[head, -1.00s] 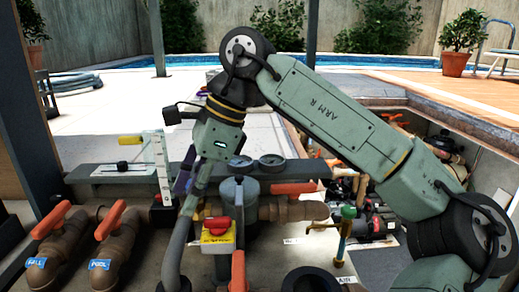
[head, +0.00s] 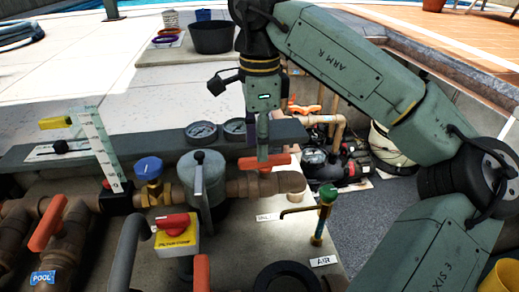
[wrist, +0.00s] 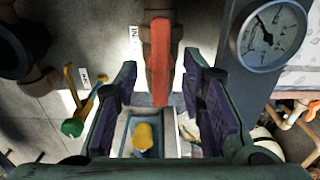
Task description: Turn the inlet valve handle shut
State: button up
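The inlet valve handle is an orange lever (head: 270,163) on the brown pipe (head: 243,187), right of the grey canister. In the head view it lies roughly in line with the pipe, its middle partly hidden by my gripper (head: 262,146). In the wrist view the orange handle (wrist: 160,50) runs up and down the picture beside a white label starting "IN" (wrist: 135,42). My gripper (wrist: 159,78) is open, with its purple-padded fingers on either side of the handle's near end. Gaps show on both sides. I cannot tell how deep the fingers reach.
Pressure gauges (head: 202,132) stand behind the canister (head: 208,178); one gauge (wrist: 272,35) is close right of my fingers. A green-topped brass tap (head: 326,196) stands to the right. A red-yellow switch (head: 176,234) and other orange valve handles (head: 47,224) are left.

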aim_at(265, 163)
jog(key=shift+f, duration=1.55)
grip_shut()
